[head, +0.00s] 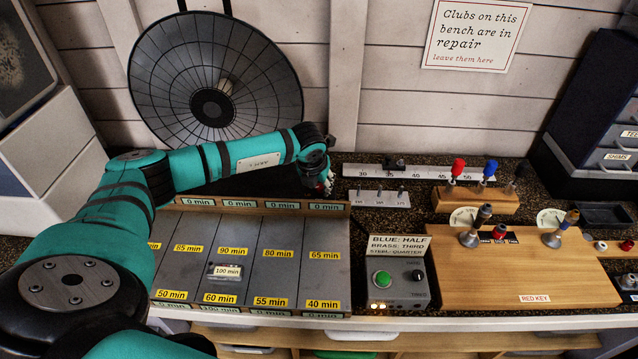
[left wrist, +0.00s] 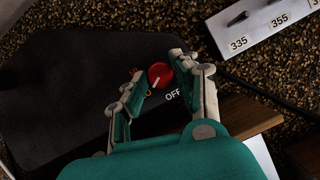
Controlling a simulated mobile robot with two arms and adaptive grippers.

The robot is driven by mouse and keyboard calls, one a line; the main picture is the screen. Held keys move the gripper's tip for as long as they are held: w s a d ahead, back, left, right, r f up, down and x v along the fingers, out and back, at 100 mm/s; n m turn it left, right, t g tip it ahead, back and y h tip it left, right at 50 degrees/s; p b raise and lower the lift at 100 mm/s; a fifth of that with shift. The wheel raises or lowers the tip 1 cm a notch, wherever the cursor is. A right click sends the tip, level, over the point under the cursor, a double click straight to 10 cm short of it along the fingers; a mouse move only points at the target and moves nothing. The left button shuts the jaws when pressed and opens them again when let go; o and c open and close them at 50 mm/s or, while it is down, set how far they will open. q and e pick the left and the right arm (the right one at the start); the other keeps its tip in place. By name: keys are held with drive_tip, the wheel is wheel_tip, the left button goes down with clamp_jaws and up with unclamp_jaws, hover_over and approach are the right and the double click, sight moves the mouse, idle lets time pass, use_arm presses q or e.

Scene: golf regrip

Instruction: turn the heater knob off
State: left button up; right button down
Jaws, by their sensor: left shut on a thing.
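The heater's round, dark wire-grilled dish (head: 212,75) stands against the wall in the head view. In the left wrist view, its black base (left wrist: 60,95) carries a red knob (left wrist: 161,73) with a short pale pointer mark. The mark slants down-left, toward a small orange spot (left wrist: 148,93). The white word OFF (left wrist: 172,95) sits just below and right of the knob. My left gripper (head: 326,180) is at the base's right end. It also shows in the left wrist view (left wrist: 157,75), its fingers shut around the knob. My right gripper is not in view.
A grey board with minute labels (head: 205,262) lies below my left arm. A peg strip (head: 379,198) and number rail (head: 430,174) are right of the gripper. A control box (head: 398,285) and wooden board (head: 535,270) with clubheads stand farther right.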

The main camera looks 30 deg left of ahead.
use_arm(q)
clamp_jaws()
drive_tip(key=n+b, duration=0.2)
drive_tip(key=shift+w+d+f+y+b, duration=0.1)
drive_tip(key=shift+f+y+b, duration=0.1)
drive_tip(key=shift+y+b, duration=0.15)
drive_tip(key=n+g+y+b, duration=0.1)
drive_tip(key=n+b, duration=0.2)
drive_tip(key=shift+w+d+n+b, duration=0.1)
drive_tip(key=shift+n+b, duration=0.2)
drive_tip(key=n+g+y+b, duration=0.1)
drive_tip(key=n+b, duration=0.1)
drive_tip(key=n, duration=0.1)
drive_tip(key=shift+b, duration=0.4)
drive_tip(key=shift+w+r+n+g+b, duration=0.15)
drive_tip(key=shift+n+g+b, duration=0.55)
drive_tip(key=shift+n, duration=0.9)
drive_tip(key=shift+r+y, duration=0.1)
drive_tip(key=shift+y, duration=0.15)
drive_tip(key=o, duration=0.9)
unclamp_jaws()
drive_tip(key=shift+c, duration=0.2)
